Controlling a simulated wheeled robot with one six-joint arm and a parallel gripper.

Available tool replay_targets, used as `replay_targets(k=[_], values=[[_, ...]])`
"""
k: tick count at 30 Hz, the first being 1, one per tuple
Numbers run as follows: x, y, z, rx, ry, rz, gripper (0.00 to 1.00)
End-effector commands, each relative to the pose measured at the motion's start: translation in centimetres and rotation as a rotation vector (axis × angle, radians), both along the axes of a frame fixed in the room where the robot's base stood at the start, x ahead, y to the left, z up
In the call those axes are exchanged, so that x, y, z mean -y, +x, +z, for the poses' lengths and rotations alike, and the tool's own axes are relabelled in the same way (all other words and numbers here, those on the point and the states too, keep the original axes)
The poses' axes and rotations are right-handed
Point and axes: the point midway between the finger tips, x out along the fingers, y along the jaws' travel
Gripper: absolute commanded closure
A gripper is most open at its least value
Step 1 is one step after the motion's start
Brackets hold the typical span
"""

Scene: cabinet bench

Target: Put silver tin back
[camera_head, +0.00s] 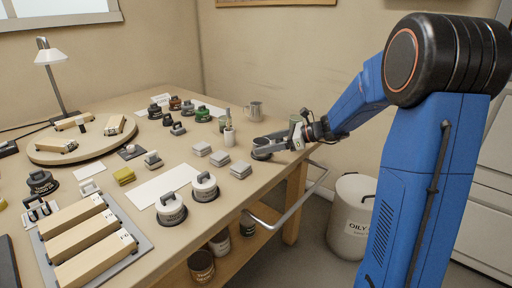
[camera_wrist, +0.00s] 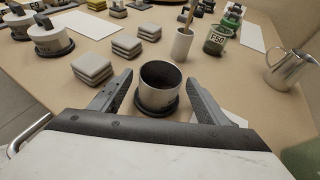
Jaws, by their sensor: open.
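A silver tin (camera_wrist: 156,100), round and open-topped with a dark inside, stands upright on a black round base between my gripper's fingers in the wrist view. My gripper (camera_wrist: 157,98) is open, with one finger on each side of the tin and small gaps visible, so it does not appear clamped. In the head view, my gripper (camera_head: 272,147) is low over the right part of the bench, and the tin (camera_head: 261,155) shows partly behind its fingers. Whether a finger touches the tin cannot be told.
Stacks of grey pads (camera_wrist: 91,67) stand left of the gripper, and a white cup with a brush (camera_wrist: 182,45) stands beyond the tin. A metal jug (camera_wrist: 290,70) is at right. White lidded pots (camera_head: 171,209) and a white sheet (camera_head: 163,186) lie farther left on the bench.

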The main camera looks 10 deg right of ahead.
Motion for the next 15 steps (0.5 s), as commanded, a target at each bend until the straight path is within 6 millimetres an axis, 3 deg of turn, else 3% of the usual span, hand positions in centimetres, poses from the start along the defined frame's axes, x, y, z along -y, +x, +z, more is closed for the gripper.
replay_targets(k=[6, 15], values=[[3.1, -1.6, 1.4, 0.0, 0.0, -0.002, 0.31], [4.6, -2.8, 2.3, 0.004, -0.009, 0.007, 0.31]])
